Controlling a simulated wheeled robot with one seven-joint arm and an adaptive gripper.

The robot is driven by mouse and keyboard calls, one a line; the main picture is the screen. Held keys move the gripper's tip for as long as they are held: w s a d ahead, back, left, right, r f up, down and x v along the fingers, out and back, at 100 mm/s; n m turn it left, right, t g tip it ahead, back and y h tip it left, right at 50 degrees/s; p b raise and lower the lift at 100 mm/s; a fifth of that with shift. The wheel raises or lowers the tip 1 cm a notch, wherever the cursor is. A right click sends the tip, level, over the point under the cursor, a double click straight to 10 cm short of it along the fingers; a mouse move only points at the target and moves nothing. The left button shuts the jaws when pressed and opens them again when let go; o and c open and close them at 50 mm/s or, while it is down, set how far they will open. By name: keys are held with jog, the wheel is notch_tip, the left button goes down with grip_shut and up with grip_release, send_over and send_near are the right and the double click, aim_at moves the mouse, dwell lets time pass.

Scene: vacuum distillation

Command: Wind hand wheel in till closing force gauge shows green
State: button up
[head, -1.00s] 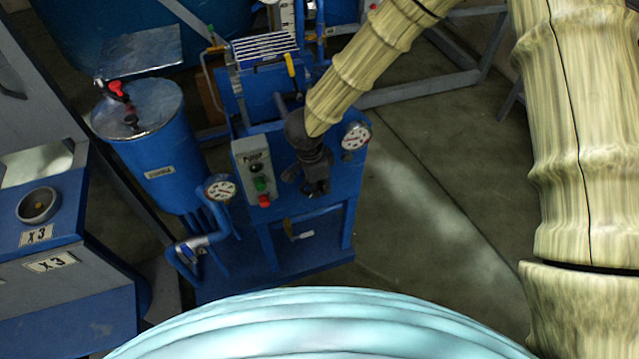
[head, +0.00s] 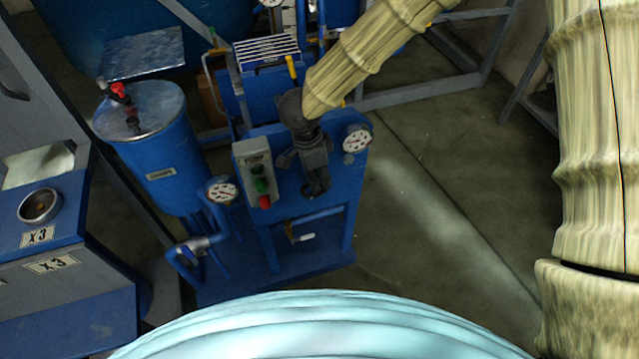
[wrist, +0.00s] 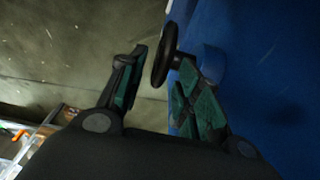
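A small black hand wheel (wrist: 165,57) shows nearly edge-on in the wrist view, mounted on the blue panel. My gripper (wrist: 158,72) is open, with one green-padded finger on each side of the wheel's rim. A gap shows between the left finger and the rim; whether the right finger touches it I cannot tell. In the head view my gripper (head: 317,187) is in front of the blue panel (head: 338,183) and hides the wheel. A round gauge (head: 356,139) is at the panel's upper right; I cannot tell whether it is the closing force gauge or read it.
A grey switch box (head: 257,173) with green and red buttons is close left of my gripper. A second gauge (head: 222,191) stands further left, by a blue drum (head: 160,150). A pipe with a white-handled valve (head: 298,233) is below. The floor (head: 430,215) to the right is clear.

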jog(key=shift+s+a+r, duration=0.1)
jog(key=shift+a+r, duration=0.1)
jog(key=shift+r, duration=1.35)
jog(key=shift+s+a+r, duration=0.1)
jog(key=shift+a+r, duration=0.1)
jog(key=shift+r, duration=1.3)
jog(key=shift+w+r+p, duration=0.1)
jog(key=shift+r+p, duration=0.15)
jog(key=shift+p, duration=1.05)
jog(key=p, duration=0.3)
jog(key=shift+a+f+y+p, duration=0.1)
jog(key=shift+a+y+p, duration=0.05)
jog(key=shift+y+p, duration=0.2)
jog(key=p, duration=0.4)
jog(key=shift+f+y, duration=0.25)
jog(key=shift+f, duration=0.1)
jog(key=shift+f+p, duration=0.4)
jog(key=shift+p, duration=0.45)
jog(key=shift+f+p, duration=0.8)
jog(key=shift+f, duration=4.65)
grip_shut()
